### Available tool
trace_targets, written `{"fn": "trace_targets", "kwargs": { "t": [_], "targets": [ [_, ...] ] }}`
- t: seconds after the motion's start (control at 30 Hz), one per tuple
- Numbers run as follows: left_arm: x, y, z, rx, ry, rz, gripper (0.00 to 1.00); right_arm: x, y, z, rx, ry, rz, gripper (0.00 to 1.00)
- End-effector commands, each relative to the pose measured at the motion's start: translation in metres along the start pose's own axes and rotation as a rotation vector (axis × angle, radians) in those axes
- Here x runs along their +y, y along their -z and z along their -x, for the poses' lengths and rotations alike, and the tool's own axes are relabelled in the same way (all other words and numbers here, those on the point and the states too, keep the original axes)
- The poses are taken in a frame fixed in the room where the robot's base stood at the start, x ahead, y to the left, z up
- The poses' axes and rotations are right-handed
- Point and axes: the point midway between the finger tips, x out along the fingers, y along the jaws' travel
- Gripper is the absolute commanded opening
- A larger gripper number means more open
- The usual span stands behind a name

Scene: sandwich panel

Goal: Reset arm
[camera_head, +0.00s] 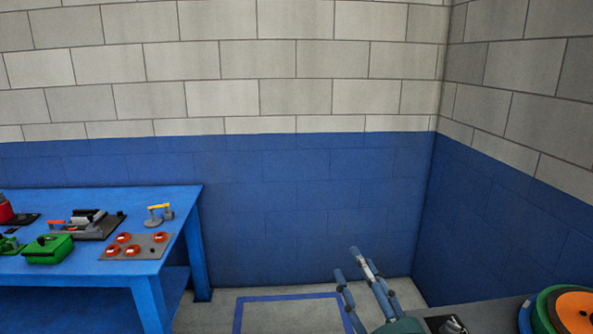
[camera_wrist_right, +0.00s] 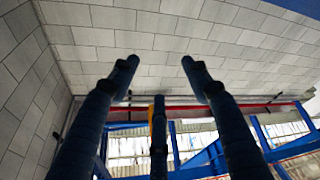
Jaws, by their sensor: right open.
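My right gripper (camera_head: 347,264) shows at the bottom of the head view, right of centre, raised with its fingers pointing up. It is open and empty. In the right wrist view its fingers (camera_wrist_right: 160,72) stand apart against the wall and ceiling, with nothing between them. My left gripper is in neither view.
A blue table (camera_head: 95,270) stands at the left, holding a green case (camera_head: 47,250), a grey panel with orange-red rings (camera_head: 136,246) and other tools. Coloured discs (camera_head: 572,312) lie at the lower right. A blue-taped rectangle (camera_head: 287,297) marks clear floor before the wall.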

Motion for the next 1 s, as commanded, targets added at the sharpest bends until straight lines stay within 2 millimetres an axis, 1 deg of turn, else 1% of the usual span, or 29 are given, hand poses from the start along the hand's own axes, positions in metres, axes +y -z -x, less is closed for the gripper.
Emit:
{"fn": "trace_targets", "kwargs": {
  "t": [0.03, 0.07, 0.1, 0.17, 0.2, 0.27, 0.3, 0.33, 0.37, 0.4, 0.47, 0.5, 0.6, 0.7, 0.77, 0.8, 0.87, 0.9, 1.0],
  "targets": [
    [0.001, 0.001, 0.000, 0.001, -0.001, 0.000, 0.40, -0.003, -0.034, 0.017, -0.133, -0.009, -0.070, 0.47],
    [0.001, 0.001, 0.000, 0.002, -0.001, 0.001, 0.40, -0.006, -0.054, 0.028, -0.214, -0.013, -0.107, 0.47],
    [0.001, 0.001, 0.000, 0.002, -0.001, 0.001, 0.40, -0.011, -0.079, 0.044, -0.319, -0.011, -0.152, 0.47],
    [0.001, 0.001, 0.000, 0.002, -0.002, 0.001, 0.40, -0.022, -0.114, 0.073, -0.472, 0.001, -0.215, 0.47],
    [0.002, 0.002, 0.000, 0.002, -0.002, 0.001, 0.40, -0.032, -0.134, 0.094, -0.570, 0.014, -0.256, 0.47],
    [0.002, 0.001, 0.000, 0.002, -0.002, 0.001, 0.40, -0.048, -0.159, 0.129, -0.712, 0.043, -0.309, 0.47],
    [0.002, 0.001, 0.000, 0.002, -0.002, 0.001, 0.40, -0.059, -0.173, 0.154, -0.804, 0.065, -0.343, 0.47],
    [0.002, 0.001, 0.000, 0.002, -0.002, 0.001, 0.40, -0.068, -0.181, 0.172, -0.866, 0.084, -0.366, 0.47],
    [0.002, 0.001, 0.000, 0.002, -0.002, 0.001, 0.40, -0.076, -0.188, 0.189, -0.925, 0.103, -0.388, 0.47],
    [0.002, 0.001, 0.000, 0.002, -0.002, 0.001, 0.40, -0.086, -0.195, 0.211, -0.997, 0.129, -0.412, 0.47],
    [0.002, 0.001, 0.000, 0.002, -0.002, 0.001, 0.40, -0.100, -0.200, 0.241, -1.088, 0.167, -0.445, 0.47],
    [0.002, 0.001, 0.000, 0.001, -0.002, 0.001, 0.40, -0.108, -0.203, 0.260, -1.143, 0.191, -0.464, 0.47],
    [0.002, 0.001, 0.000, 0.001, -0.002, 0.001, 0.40, -0.125, -0.204, 0.298, -1.255, 0.248, -0.501, 0.47],
    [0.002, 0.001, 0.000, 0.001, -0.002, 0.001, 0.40, -0.139, -0.200, 0.334, -1.351, 0.304, -0.535, 0.47],
    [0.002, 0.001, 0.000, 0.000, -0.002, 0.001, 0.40, -0.146, -0.197, 0.353, -1.403, 0.336, -0.552, 0.47],
    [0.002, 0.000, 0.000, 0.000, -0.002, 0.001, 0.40, -0.150, -0.194, 0.366, -1.437, 0.358, -0.564, 0.47],
    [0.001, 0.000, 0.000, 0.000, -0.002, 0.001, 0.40, -0.156, -0.189, 0.384, -1.483, 0.390, -0.580, 0.47],
    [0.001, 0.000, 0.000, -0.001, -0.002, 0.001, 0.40, -0.160, -0.185, 0.396, -1.515, 0.413, -0.590, 0.47],
    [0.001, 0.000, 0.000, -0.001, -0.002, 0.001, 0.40, -0.179, -0.211, 0.394, -1.520, 0.416, -0.584, 0.47]
  ]
}}
